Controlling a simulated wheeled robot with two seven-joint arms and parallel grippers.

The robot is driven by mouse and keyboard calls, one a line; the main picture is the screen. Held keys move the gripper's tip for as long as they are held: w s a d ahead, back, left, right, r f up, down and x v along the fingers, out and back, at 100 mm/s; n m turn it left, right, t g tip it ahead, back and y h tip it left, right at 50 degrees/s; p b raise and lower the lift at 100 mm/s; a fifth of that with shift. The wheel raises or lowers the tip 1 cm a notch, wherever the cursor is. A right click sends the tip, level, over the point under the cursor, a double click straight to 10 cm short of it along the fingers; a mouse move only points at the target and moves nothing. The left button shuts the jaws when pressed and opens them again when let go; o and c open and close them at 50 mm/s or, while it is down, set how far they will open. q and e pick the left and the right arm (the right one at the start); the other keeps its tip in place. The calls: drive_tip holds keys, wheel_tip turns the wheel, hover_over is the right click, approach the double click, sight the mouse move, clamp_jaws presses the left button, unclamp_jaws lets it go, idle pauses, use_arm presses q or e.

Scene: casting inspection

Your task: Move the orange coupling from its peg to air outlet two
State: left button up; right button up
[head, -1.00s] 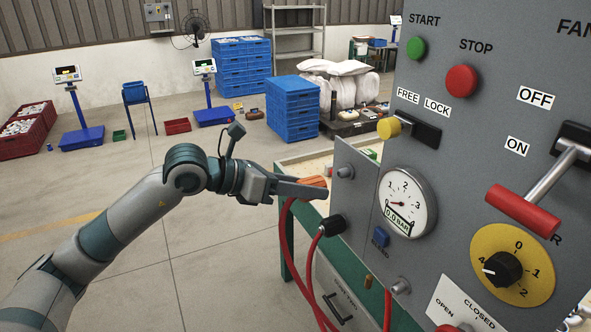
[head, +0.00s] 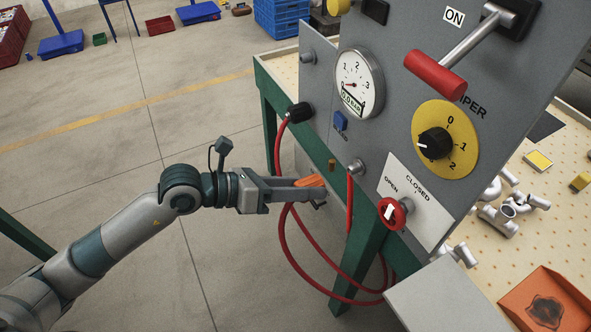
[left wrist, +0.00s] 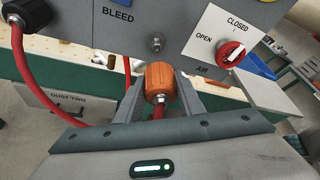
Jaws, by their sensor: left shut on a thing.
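My left gripper (head: 312,190) is shut on the orange coupling (head: 309,181), held in free air in front of the panel's lower left part. In the left wrist view the coupling (left wrist: 160,78) sits between both fingers, with a red hose at its near end. A bare metal fitting (head: 357,167) sticks out of the panel to the right of the coupling. In the left wrist view this fitting (left wrist: 156,43) is beyond the coupling, apart from it. Another metal fitting (head: 307,57) is at the panel's upper left. No outlet number is readable. My right gripper is out of view.
A black connector (head: 299,112) with a red hose is on the panel's left edge. A small brass peg (head: 332,165) and a red valve knob (head: 392,212) flank the bare fitting. Red hoses (head: 286,245) loop below, near the green table leg (head: 356,255).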

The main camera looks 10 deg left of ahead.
sight(349, 172)
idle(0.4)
use_arm(q)
drive_tip(key=shift+w, duration=0.1)
drive_tip(key=shift+w+d+r+p, duration=0.1)
drive_tip(key=shift+w+d+p, duration=0.15)
drive_tip(key=shift+w+d, duration=0.25)
drive_tip(key=shift+w+d+p, duration=0.2)
drive_tip(key=shift+w+d, duration=0.05)
drive_tip(key=shift+d, duration=0.4)
drive_tip(key=shift+w+d, duration=0.9)
drive_tip(key=shift+d, duration=0.25)
drive_tip(key=shift+d, duration=0.15)
drive_tip(key=shift+w+d, duration=1)
drive_tip(key=shift+d, duration=0.3)
idle(1.3)
drive_tip(key=o, duration=1.3)
drive_tip(key=shift+c, duration=0.2)
